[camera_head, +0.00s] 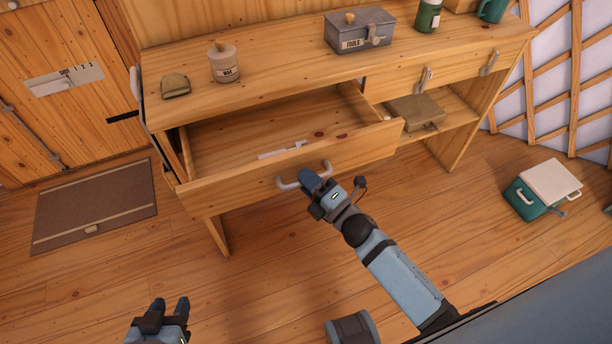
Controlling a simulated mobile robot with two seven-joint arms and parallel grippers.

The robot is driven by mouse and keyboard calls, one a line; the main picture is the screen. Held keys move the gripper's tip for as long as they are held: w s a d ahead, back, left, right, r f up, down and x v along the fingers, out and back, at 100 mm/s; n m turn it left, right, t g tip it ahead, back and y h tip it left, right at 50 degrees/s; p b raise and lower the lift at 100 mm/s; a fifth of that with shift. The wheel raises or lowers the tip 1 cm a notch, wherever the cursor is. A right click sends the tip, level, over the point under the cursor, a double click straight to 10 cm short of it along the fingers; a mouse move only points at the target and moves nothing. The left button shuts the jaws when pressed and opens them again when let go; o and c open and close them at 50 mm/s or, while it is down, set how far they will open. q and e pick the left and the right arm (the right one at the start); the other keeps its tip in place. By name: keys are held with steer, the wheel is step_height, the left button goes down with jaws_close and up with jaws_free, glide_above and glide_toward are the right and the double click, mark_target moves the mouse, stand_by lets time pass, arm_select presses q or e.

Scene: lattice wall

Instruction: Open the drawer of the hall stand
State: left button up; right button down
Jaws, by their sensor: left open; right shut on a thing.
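The wooden hall stand (280,82) stands across the middle of the head view. Its left drawer (232,190) is pulled well out, and its inside shows with a small pale item (283,149) in it. My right gripper (308,180) is shut on the right part of the drawer's grey bar handle (288,185); its fingers hide that end. A smaller drawer (440,70) on the right is shut. My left gripper (170,306) is open and empty, low at the left, apart from the stand.
On the stand's top are a cap-like item (175,86), a wax tin (223,65), a grey tool box (359,32) and a green canister (428,16). A mat (95,205) and a green-and-white box (541,190) lie on the floor. Floor before the drawer is clear.

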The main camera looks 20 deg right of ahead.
steer(key=c, duration=1.4)
jaws_free()
steer(key=shift+o, duration=0.2)
steer(key=v, duration=1.3)
steer(key=shift+s+d, duration=0.15)
steer(key=shift+s, duration=0.2)
steer(key=shift+f, duration=0.1)
